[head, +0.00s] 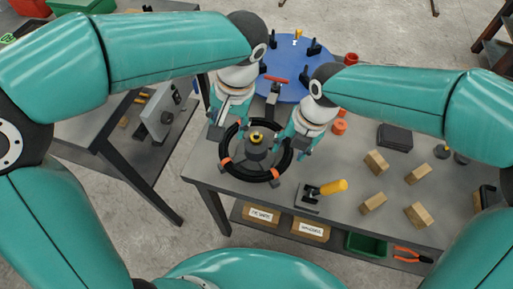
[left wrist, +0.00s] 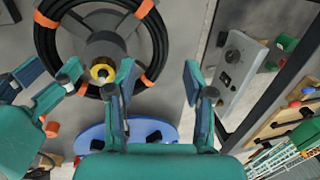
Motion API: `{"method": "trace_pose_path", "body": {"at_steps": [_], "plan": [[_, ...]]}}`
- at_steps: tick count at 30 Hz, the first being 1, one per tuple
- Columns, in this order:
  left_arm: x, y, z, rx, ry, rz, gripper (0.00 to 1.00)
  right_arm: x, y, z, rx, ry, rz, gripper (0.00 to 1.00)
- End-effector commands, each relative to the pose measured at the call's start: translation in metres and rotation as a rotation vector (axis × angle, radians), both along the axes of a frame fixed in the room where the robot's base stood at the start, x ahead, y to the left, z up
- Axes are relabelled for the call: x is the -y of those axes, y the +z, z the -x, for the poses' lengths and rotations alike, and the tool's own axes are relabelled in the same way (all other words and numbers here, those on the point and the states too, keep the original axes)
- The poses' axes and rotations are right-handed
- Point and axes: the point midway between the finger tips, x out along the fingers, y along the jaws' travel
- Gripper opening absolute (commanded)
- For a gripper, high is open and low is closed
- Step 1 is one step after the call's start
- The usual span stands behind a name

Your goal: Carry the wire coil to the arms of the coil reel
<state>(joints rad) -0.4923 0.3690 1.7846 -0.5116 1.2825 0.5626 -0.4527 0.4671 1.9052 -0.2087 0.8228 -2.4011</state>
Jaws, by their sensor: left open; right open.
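The wire coil (head: 225,163) is a black ring with orange ties. It lies around a grey hub with a yellow top on the grey table; it also shows in the left wrist view (left wrist: 157,45). My left gripper (head: 230,127) is open at the coil's far left side, its fingers seeming to straddle the ring; it also shows in the left wrist view (left wrist: 158,85). My right gripper (head: 290,168) is open at the coil's right side. I cannot tell whether either touches it. A blue disc (head: 290,90) with black upright arms, seemingly the coil reel, stands beyond.
Several wooden blocks (head: 376,162) and a dark box (head: 394,136) are on the table's right. Orange pieces (head: 340,127) lie by the disc. A second table (head: 85,125) is at left, across a gap.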

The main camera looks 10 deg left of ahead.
Motion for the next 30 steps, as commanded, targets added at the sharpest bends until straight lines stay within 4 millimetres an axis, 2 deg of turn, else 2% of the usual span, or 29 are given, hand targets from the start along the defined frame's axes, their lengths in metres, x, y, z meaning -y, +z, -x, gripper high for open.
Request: {"method": "trace_pose_path", "body": {"at_steps": [3, 6, 11, 14, 17, 24, 30], "plan": [[0.005, 0.022, 0.001, 0.003, -0.002, 0.001, 0.53, 0.000, 0.000, 0.000, 0.000, 0.000, 0.000, 0.52], [0.007, 0.034, 0.001, 0.001, 0.000, 0.001, 0.53, 0.000, 0.000, 0.000, 0.000, 0.000, 0.000, 0.52], [0.009, 0.044, 0.002, -0.001, -0.002, 0.000, 0.53, 0.001, 0.003, 0.000, 0.001, 0.000, -0.001, 0.52], [0.009, 0.045, 0.003, -0.003, -0.001, -0.001, 0.53, 0.002, 0.013, -0.001, 0.004, -0.002, -0.001, 0.52], [0.009, 0.045, 0.003, -0.003, 0.000, -0.001, 0.53, 0.005, 0.027, 0.000, 0.004, -0.002, -0.001, 0.52], [0.009, 0.045, 0.002, -0.002, -0.001, -0.001, 0.53, 0.014, 0.075, 0.001, 0.006, 0.000, -0.003, 0.52], [0.009, 0.045, 0.002, -0.002, -0.001, -0.001, 0.53, 0.020, 0.105, 0.002, 0.002, 0.001, -0.002, 0.52]]}}
